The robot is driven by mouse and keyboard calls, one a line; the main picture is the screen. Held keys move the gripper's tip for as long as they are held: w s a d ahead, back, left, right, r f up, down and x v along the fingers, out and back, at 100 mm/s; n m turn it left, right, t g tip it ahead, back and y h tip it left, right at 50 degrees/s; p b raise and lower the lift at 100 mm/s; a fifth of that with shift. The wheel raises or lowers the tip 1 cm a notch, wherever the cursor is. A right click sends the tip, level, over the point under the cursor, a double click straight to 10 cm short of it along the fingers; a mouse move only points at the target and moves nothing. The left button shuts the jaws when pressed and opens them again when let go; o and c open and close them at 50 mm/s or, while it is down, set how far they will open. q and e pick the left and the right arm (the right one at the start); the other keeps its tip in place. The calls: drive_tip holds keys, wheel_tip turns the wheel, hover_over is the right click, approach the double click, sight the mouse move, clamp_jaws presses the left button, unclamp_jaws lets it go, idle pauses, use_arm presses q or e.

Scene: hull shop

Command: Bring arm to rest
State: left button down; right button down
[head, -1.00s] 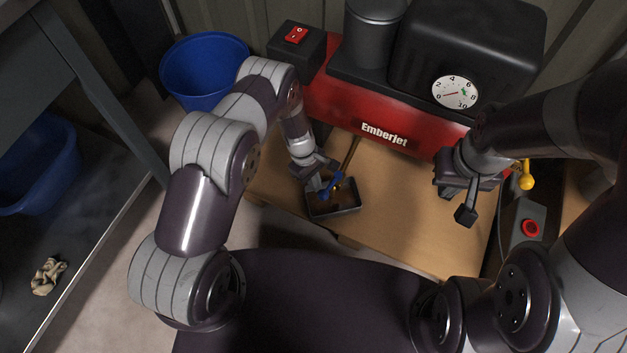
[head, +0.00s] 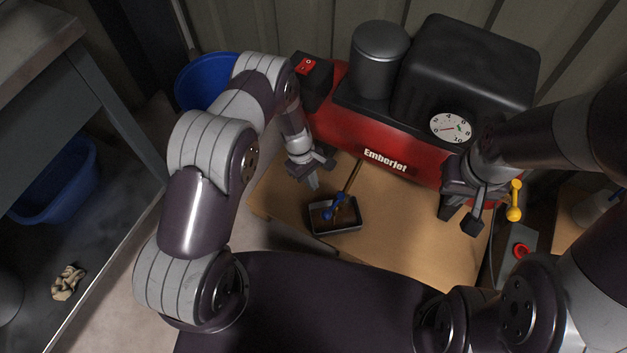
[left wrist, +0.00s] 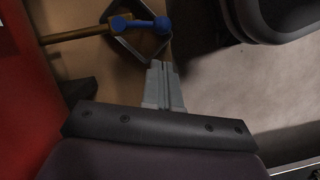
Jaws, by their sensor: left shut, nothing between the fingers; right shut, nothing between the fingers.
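My left gripper (head: 313,180) is shut and empty. It hangs above the wooden bench top, to the upper left of a small dark tray (head: 347,220). In the left wrist view its closed fingers (left wrist: 164,68) show with nothing between them. My right gripper (head: 463,220) is shut and empty near the right part of the bench, in front of the red machine. A blue-headed tool with a wooden handle (head: 349,180) lies in and across the tray. Its blue part (left wrist: 141,24) also shows in the left wrist view, beyond my fingertips.
The red Emberjet machine (head: 340,133) with a black box and grey cylinder stands along the bench's back. A blue bucket (head: 199,84) is behind my left arm. A yellow knob (head: 514,213) and red button (head: 521,251) are close to my right gripper.

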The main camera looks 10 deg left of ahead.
idle(0.4)
use_arm(q)
drive_tip(key=s+a+r+m+t+y, duration=0.1)
drive_tip(key=s+a+r+m, duration=0.3)
drive_tip(key=r, duration=0.6)
drive_tip(key=s+a+r+m+t+y, duration=0.1)
drive_tip(key=s+r+m, duration=0.35)
drive_tip(key=r, duration=0.55)
drive_tip(key=s+a+r+m+t+y, duration=0.1)
drive_tip(key=s+a+r+m, duration=0.2)
drive_tip(key=s+r, duration=0.55)
drive_tip(key=w+r+p, duration=0.1)
drive_tip(key=r+p, duration=1.3)
drive_tip(key=r, duration=0.1)
drive_tip(key=w+r+p, duration=0.2)
drive_tip(key=r+p, duration=1.2)
drive_tip(key=r, duration=0.1)
drive_tip(key=shift+w+r, duration=0.25)
drive_tip(key=shift+w, duration=0.05)
drive_tip(key=shift+a, duration=0.1)
